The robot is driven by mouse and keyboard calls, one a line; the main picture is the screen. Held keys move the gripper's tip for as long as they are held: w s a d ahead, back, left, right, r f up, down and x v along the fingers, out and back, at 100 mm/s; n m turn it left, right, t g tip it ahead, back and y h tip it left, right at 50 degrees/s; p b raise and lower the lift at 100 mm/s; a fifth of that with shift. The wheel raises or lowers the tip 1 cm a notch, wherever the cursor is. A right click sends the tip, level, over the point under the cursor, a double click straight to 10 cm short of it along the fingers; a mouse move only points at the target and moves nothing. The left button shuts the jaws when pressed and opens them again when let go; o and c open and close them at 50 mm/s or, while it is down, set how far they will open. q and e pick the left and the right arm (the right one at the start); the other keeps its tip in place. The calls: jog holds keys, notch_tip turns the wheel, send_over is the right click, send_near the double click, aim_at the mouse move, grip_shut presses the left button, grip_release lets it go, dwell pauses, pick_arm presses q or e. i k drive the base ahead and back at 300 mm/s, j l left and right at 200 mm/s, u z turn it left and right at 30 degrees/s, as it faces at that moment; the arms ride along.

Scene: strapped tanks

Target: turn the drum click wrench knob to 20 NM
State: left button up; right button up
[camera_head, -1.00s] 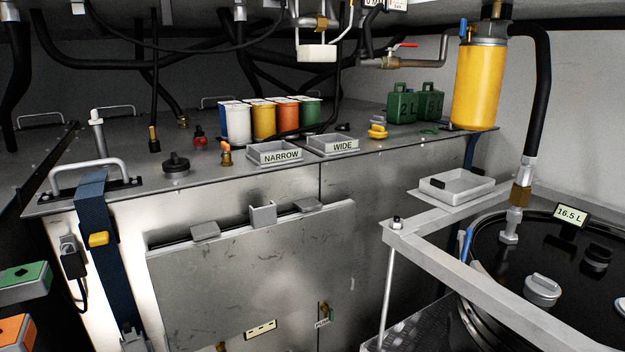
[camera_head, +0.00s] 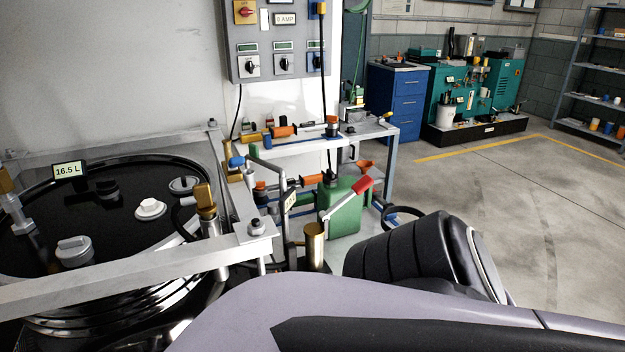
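Several orange-handled tools lie on the grey bench (camera_head: 352,134) in the middle of the head view. One long tool with an orange grip (camera_head: 283,131) lies along the bench top, and another orange grip (camera_head: 312,179) shows below it. They are too small for me to tell which is the drum click wrench, and no knob scale is readable. My own arm fills the bottom right of the view. Neither gripper's fingers show.
A black round drum lid (camera_head: 100,215) with a 16.5 L display (camera_head: 67,171) stands at left inside a metal frame. A green can (camera_head: 345,208) stands by the bench. A control panel (camera_head: 280,45) hangs above. Open floor (camera_head: 500,190) lies at right.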

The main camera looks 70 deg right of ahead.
aim_at(260, 185)
jog(key=z, duration=2.2)
